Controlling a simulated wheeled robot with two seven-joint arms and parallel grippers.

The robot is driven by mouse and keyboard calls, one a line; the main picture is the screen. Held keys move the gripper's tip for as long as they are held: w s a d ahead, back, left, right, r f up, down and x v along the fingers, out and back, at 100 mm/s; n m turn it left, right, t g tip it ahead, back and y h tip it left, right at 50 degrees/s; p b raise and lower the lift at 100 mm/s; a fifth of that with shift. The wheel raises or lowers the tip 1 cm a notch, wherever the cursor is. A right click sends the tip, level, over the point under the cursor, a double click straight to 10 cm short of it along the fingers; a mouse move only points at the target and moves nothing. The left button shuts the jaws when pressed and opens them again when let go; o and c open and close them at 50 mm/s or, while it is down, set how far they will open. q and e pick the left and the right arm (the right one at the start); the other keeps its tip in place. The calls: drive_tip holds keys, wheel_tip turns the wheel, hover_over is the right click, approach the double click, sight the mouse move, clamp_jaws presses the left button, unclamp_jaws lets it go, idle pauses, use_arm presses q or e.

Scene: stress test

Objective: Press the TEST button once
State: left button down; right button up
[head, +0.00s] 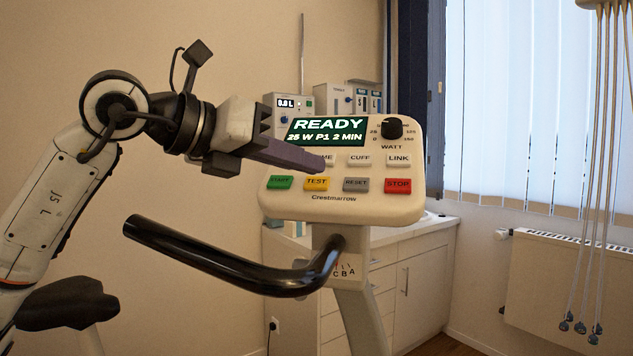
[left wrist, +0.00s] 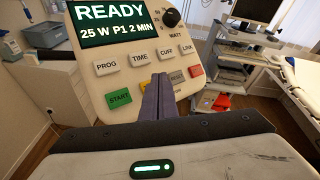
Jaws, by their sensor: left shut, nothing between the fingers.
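The cream control panel (head: 340,208) has a display (head: 326,131) reading "READY 25 W P1 2 MIN". The yellow TEST button (head: 316,184) sits in its lower row between the green START button (head: 280,182) and the grey RESET button (head: 356,185). My left gripper (head: 318,162) is shut and empty. In the head view its tips are over the panel just above TEST, covering part of the upper row. In the left wrist view the closed fingers (left wrist: 161,82) cover most of TEST; a yellow edge (left wrist: 144,86) shows. I cannot tell whether they touch the panel. My right gripper is out of view.
The red STOP button (head: 397,186) and the WATT knob (head: 392,128) are on the panel's right. A black handlebar (head: 230,270) curves below the panel. A white cabinet (head: 415,280) stands behind. A trolley with devices (left wrist: 232,62) shows in the left wrist view.

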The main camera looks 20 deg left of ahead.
use_arm(q)
drive_tip(key=shift+w+f, duration=0.3)
drive_tip(key=shift+f, duration=0.05)
drive_tip(key=shift+w+f+b, duration=0.2)
drive_tip(key=shift+f+b, duration=0.1)
drive_tip(key=shift+f, duration=0.05)
idle(1.0)
drive_tip(key=shift+r, duration=0.1)
drive_tip(key=shift+s+r+p, duration=0.3)
drive_tip(key=shift+s+r, duration=0.15)
drive_tip(key=shift+r, duration=0.1)
drive_tip(key=shift+r, duration=0.1)
drive_tip(key=shift+s+r+p, duration=1.05)
drive_tip(key=shift+s+r, duration=0.5)
drive_tip(key=shift+r, duration=0.3)
